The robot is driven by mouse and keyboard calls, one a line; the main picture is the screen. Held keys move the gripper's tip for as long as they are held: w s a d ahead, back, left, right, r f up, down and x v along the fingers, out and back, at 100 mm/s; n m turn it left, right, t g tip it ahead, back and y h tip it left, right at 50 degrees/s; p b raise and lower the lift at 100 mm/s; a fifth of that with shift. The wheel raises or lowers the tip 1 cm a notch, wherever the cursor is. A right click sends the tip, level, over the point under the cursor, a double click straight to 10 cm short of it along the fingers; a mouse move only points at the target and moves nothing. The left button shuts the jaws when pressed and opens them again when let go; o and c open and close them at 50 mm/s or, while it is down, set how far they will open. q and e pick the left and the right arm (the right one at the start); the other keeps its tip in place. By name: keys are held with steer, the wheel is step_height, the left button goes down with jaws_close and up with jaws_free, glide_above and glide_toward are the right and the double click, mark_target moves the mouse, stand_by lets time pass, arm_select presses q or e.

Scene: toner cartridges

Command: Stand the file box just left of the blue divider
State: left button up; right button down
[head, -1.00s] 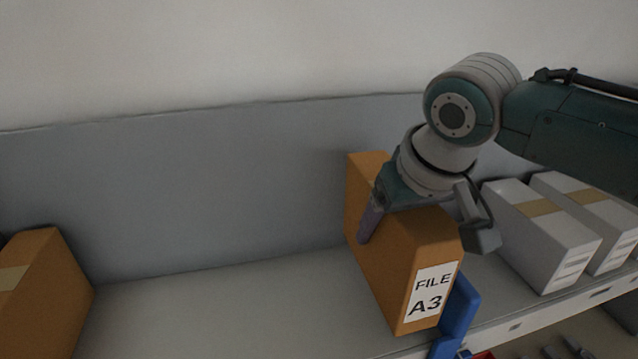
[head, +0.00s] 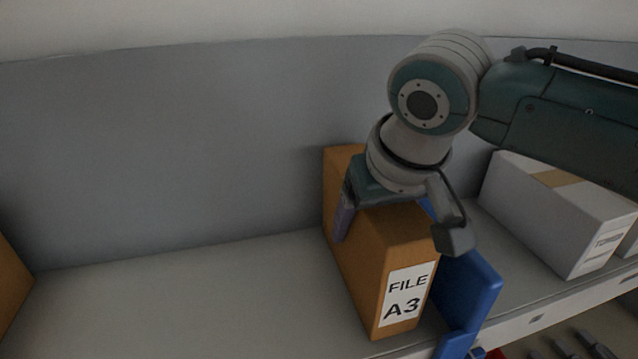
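The brown file box (head: 357,274), with a white label reading "FILE A3", stands upright on the shelf in the head view. The blue divider (head: 470,288) is just right of it; I cannot tell whether they touch. My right gripper (head: 388,208) comes down over the top of the box from the right. The gripper appears shut on the box. My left gripper is not in view.
A white box (head: 556,212) stands right of the divider, with another partly seen at the right edge. A brown box (head: 12,285) is cut off at the left edge. The shelf (head: 200,300) between the brown boxes is bare. A grey back panel (head: 170,150) rises behind.

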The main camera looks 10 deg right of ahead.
mark_target(392, 209)
steer(key=shift+a, duration=0.1)
jaws_free()
steer(key=shift+r, duration=0.2)
steer(key=b+v, duration=0.2)
steer(key=v, duration=0.8)
steer(key=shift+s+r, duration=0.2)
steer(key=shift+r, duration=0.15)
steer(key=shift+s+r+b, duration=0.25)
steer(key=shift+r+b, duration=0.05)
steer(key=shift+r, duration=0.2)
